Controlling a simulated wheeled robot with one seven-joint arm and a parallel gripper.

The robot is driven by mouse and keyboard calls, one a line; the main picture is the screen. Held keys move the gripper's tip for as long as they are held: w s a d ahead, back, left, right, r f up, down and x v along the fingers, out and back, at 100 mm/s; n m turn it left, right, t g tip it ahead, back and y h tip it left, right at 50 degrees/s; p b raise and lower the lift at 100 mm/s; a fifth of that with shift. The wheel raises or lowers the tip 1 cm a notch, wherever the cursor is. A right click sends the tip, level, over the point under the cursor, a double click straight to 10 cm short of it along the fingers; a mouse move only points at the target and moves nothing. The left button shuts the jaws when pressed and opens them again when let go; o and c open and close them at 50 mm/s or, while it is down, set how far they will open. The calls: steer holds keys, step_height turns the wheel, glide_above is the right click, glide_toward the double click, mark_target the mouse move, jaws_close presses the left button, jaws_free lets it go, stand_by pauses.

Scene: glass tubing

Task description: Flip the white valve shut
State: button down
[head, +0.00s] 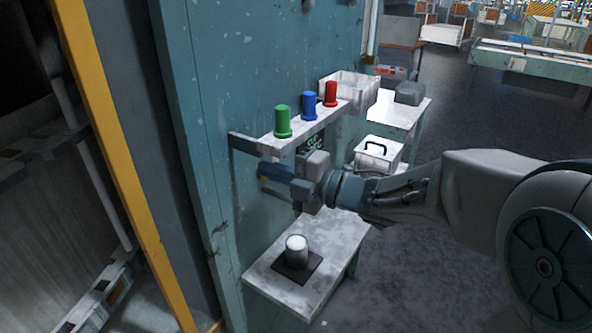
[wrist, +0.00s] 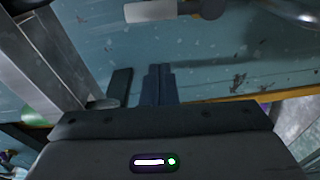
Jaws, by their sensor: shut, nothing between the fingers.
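A white bar-like piece (wrist: 150,11) shows at the top edge of the wrist view, with a grey rounded end beside it. It may be the white valve's handle, but its full shape is cut off. My gripper (head: 268,172) is in front of the teal panel, below the coloured caps. Its dark fingers (wrist: 158,85) are together with nothing between them, and they look apart from the white piece. In the head view I cannot make out the white valve; my gripper and wrist cover that part of the panel.
Green (head: 283,122), blue (head: 309,105) and red (head: 331,94) cylinders stand on a white shelf (head: 298,128) above my gripper.

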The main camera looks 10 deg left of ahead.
mark_target(272, 160)
steer(key=shift+x, duration=1.15)
steer(key=w+d+p, duration=0.1)
steer(key=w+d, duration=0.1)
steer(key=w, duration=0.1)
steer(key=shift+w+f+p, duration=0.15)
steer(key=shift+w+p, duration=0.05)
steer(key=shift+p, duration=0.2)
